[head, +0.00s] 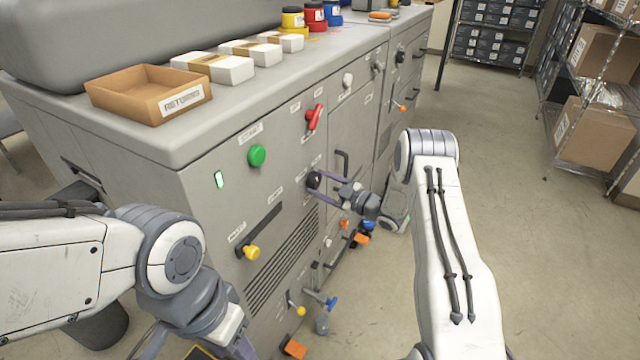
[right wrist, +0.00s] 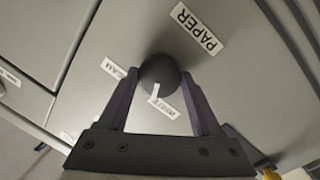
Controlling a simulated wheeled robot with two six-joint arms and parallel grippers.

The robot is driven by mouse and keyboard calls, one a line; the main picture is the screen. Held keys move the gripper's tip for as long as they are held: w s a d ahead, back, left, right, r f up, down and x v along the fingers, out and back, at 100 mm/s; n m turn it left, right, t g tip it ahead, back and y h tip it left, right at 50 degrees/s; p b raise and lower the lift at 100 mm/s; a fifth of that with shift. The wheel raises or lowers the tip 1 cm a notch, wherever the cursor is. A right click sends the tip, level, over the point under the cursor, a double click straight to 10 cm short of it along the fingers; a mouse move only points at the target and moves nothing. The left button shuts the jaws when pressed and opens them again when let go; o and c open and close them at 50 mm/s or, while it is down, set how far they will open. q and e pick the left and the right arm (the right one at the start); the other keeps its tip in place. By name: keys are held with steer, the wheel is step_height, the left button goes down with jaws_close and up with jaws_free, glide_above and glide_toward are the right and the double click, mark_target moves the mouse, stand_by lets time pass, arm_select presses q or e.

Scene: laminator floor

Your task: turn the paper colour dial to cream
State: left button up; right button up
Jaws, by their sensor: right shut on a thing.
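The paper colour dial (head: 312,181) is a dark round knob on the grey machine's front panel. In the right wrist view the dial (right wrist: 160,72) sits between the two fingers, below a PAPER label (right wrist: 197,28). A white pointer mark on the dial points toward a small label (right wrist: 165,107) that seems to read WHITE. Another small label (right wrist: 113,68), perhaps CREAM, is to the dial's left. My right gripper (head: 321,181) is shut on the dial; it also shows in the right wrist view (right wrist: 160,88). My left gripper's fingers are not clear at the bottom of the head view.
The panel (head: 285,225) also carries a green button (head: 257,155), a red handle (head: 314,117), a yellow-knobbed slider (head: 251,252) and a vent. A cardboard tray (head: 125,93) and paper stacks stand on top. Floor at right is clear up to shelves with boxes (head: 595,138).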

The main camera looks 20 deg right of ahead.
steer(key=m+g+p, duration=0.1)
steer(key=m, duration=0.5)
steer(key=shift+r, duration=0.15)
steer(key=m+p, duration=0.1)
steer(key=m, duration=0.4)
steer(key=shift+d+g+p, duration=0.15)
steer(key=shift+g+p, duration=0.15)
steer(key=shift+p, duration=0.1)
steer(key=shift+m, duration=0.3)
steer(key=o, duration=1.4)
steer(key=v, duration=1)
steer(key=shift+s+d, duration=0.15)
steer(key=shift+d, duration=0.05)
